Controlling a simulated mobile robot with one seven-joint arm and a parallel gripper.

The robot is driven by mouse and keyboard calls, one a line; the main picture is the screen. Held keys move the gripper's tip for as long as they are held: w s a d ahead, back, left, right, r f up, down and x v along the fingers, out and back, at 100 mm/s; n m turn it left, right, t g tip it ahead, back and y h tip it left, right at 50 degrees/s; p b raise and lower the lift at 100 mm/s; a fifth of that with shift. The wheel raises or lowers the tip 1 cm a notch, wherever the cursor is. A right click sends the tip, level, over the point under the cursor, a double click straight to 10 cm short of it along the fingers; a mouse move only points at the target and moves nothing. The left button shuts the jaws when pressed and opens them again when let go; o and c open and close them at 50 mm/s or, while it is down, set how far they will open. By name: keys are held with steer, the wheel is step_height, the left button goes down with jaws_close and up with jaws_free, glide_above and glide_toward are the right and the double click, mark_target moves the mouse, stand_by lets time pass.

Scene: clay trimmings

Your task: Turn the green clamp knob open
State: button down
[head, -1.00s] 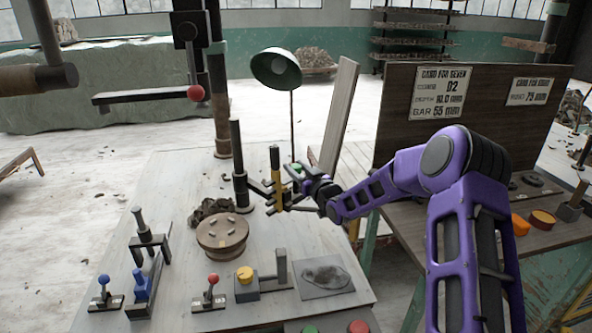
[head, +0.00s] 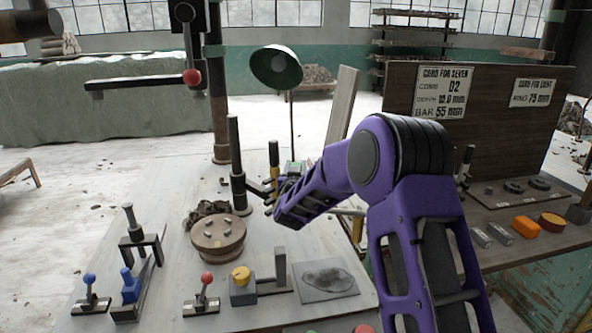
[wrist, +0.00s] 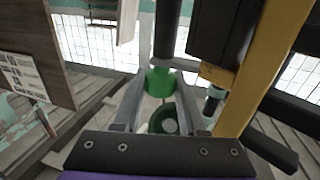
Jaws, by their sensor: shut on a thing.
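The green clamp knob (wrist: 159,82) sits between the two grey fingers of my gripper (wrist: 162,92) in the wrist view, which are shut on it. A yellow upright bar (wrist: 256,62) and dark clamp parts stand just right of the knob there. In the head view the yellow bar (head: 274,160) stands beside a black post (head: 235,155) at the bench's right rear. My purple arm reaches to it from the right and hides most of my gripper and the knob.
A green lamp (head: 276,68) stands behind the clamp. A round wooden wheel (head: 218,236), red lever (head: 207,279), yellow knob (head: 241,274) and blue-handled fixtures (head: 131,286) occupy the bench (head: 110,215) in front. A dark board with signs (head: 441,92) rises at right.

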steer(key=shift+m+h, duration=0.3)
steer(key=shift+h, duration=0.2)
